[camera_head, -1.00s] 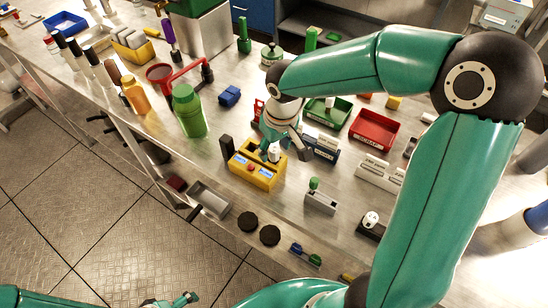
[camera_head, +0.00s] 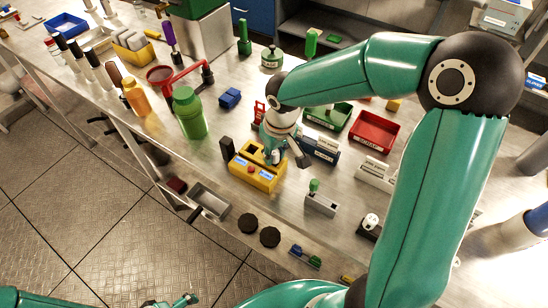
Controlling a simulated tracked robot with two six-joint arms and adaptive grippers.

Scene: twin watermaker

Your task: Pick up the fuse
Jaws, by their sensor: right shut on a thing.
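A yellow tester box (camera_head: 262,178) with a red button and small blue displays sits near the front edge of the bench. My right gripper (camera_head: 277,158) points down over the box's right rear part. It is shut on a small white piece (camera_head: 276,156), which looks like the fuse. The gripper hides most of this piece, and I cannot tell whether it is clear of the box. A dark square opening shows in the box top to the left. My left gripper (camera_head: 186,299) is at the bottom edge, low and away from the bench, mostly cut off.
A black block (camera_head: 227,148) stands just left of the box. A grey holder with a green knob (camera_head: 320,203) is to the right. Red tray (camera_head: 374,131) and green tray (camera_head: 328,116) lie behind. A green bottle (camera_head: 189,113) stands left. Bench between bottle and box is mostly clear.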

